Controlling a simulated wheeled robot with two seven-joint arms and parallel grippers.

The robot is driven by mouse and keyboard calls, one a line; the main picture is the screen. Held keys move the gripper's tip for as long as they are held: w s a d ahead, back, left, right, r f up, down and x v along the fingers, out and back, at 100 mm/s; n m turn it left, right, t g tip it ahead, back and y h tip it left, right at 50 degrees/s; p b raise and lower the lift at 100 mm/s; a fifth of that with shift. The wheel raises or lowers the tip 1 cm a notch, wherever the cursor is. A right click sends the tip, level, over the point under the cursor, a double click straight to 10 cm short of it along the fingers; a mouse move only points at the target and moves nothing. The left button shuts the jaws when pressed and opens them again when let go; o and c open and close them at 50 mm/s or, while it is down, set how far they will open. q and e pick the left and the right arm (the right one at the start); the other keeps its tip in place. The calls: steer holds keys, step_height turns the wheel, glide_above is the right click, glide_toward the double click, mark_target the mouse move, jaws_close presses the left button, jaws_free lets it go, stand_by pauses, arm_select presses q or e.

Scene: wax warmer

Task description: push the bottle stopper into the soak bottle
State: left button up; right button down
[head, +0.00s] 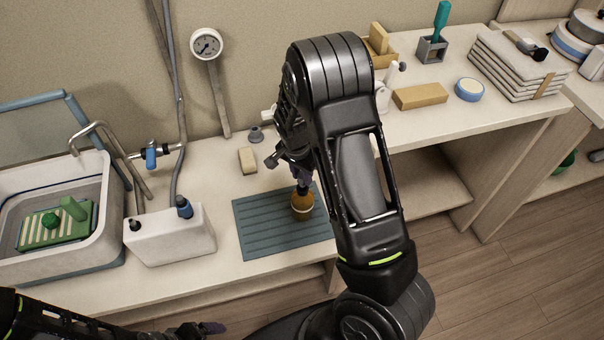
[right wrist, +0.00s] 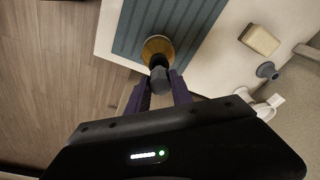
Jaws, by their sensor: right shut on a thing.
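The soak bottle (head: 303,208) is amber and stands on the ribbed teal mat (head: 258,228). In the right wrist view the bottle (right wrist: 155,46) is just beyond my fingertips. My right gripper (head: 302,180) is over the bottle, shut on the dark grey bottle stopper (right wrist: 160,80). A black part shows between the stopper's grey head and the amber body; I cannot tell how deep the stopper sits. In the head view the fingers mostly hide it. My left gripper (head: 208,329) is low at the bottom edge, partly seen, away from the bottle.
A beige block (head: 248,160) and a small grey cone-shaped piece (head: 255,134) lie behind the mat. A white tank (head: 170,238) and a sink (head: 45,215) stand left. A raised shelf with a tan block (head: 420,96) stands right. The counter between tank and mat is narrow.

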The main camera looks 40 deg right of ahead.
steer(key=shift+f+b, duration=1.15)
steer(key=shift+f, duration=0.35)
steer(key=c, duration=1.1)
jaws_free()
steer(key=shift+o, duration=0.7)
steer(key=shift+o, duration=1.3)
steer(key=shift+r, duration=0.25)
steer(key=shift+s+a+r+p, duration=0.1)
steer(key=shift+a+r+p, duration=0.05)
steer(key=shift+r+p, duration=0.8)
steer(key=shift+a+r+p, duration=0.15)
steer(key=shift+r+p, duration=0.7)
steer(key=shift+r, duration=0.15)
